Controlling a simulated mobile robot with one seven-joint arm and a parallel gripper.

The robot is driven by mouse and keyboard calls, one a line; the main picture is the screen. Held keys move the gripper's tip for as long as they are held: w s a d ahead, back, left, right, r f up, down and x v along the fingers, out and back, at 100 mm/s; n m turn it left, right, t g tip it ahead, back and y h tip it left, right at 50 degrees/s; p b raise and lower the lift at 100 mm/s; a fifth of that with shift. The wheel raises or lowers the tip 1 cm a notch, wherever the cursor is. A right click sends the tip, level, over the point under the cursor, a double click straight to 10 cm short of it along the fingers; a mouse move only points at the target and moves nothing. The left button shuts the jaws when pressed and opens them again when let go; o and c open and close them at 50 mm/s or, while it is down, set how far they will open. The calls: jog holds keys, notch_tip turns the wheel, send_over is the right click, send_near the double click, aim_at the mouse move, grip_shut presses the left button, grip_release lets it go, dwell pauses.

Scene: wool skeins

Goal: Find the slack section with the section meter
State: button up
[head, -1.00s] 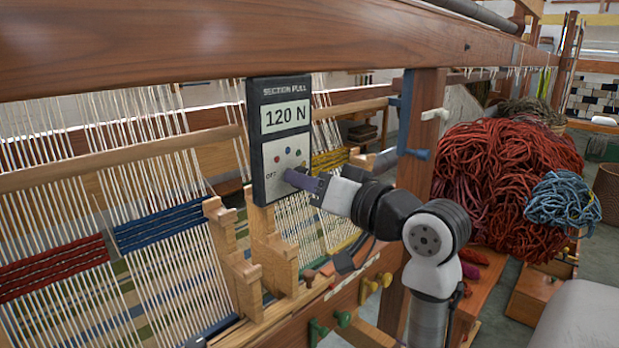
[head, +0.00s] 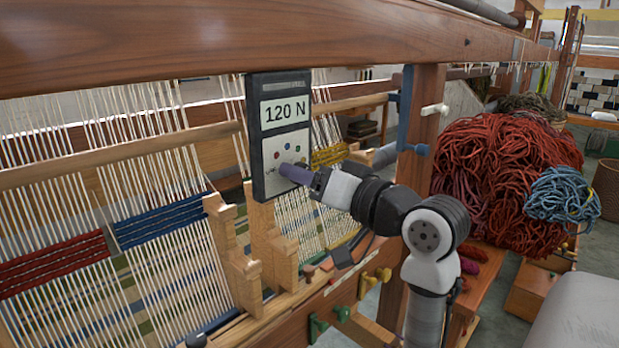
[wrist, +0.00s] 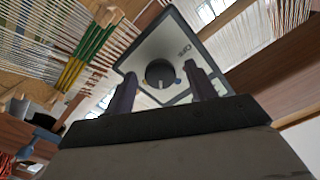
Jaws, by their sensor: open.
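The section meter (head: 262,165) is a dark upright box hanging in front of the warp. Its display reads 120 N. Below the display is a pale panel with several coloured dots. In the wrist view, the meter's dark round knob (wrist: 160,73) lies between my two open fingers, with OFF lettering beside it. My gripper (head: 285,170) is at the lower part of the panel and hides the knob in the head view. Whether the fingers touch the knob cannot be told. Warp sections carry a red band (head: 55,262), a blue band (head: 160,220) and a yellow band (head: 330,156).
A thick wooden loom beam (head: 200,45) crosses above the meter. Wooden brackets (head: 275,250) stand just below it. A wooden post (head: 425,150) rises behind my arm. A large heap of red yarn (head: 490,180) with a blue skein (head: 565,197) lies at the right.

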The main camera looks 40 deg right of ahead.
jog(key=s+d+b, duration=0.1)
jog(key=s+b, duration=0.2)
jog(key=s, duration=1.1)
jog(key=shift+b, duration=0.35)
